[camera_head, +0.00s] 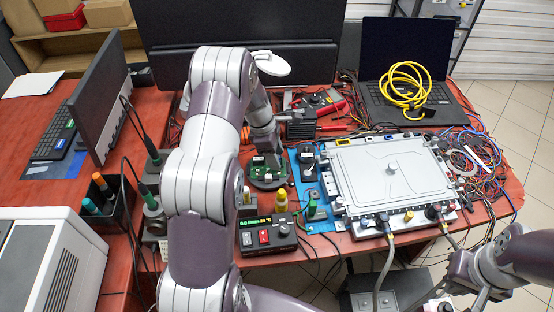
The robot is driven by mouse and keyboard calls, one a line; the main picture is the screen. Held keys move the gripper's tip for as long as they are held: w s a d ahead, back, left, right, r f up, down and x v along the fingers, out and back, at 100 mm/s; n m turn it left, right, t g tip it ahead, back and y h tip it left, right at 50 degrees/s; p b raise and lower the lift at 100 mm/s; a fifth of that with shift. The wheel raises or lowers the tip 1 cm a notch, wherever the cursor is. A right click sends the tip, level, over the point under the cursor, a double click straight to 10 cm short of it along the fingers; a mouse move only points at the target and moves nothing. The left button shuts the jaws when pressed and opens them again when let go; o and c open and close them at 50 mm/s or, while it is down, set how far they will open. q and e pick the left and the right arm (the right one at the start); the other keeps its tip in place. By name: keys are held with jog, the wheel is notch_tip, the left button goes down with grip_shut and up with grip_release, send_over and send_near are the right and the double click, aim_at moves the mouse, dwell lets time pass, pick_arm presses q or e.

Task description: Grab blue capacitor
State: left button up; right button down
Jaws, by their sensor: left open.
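My left arm reaches up over the table, and its gripper (267,152) points down over a green circuit board (266,172) on a round dark holder. The left gripper is open; its fingertips are small and partly hidden against the board. I cannot clearly make out a blue capacitor; small parts sit on the board, but their colours are too small to tell. My right gripper (447,299) is low at the bottom right, in front of the table and away from the board; its finger state is unclear.
A grey metal case (391,170) with hoses stands right of the board. A control box (267,234) and yellow-capped bottle (281,201) stand in front.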

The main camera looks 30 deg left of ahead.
pick_arm(q)
grip_shut()
jog(key=shift+r, duration=0.1)
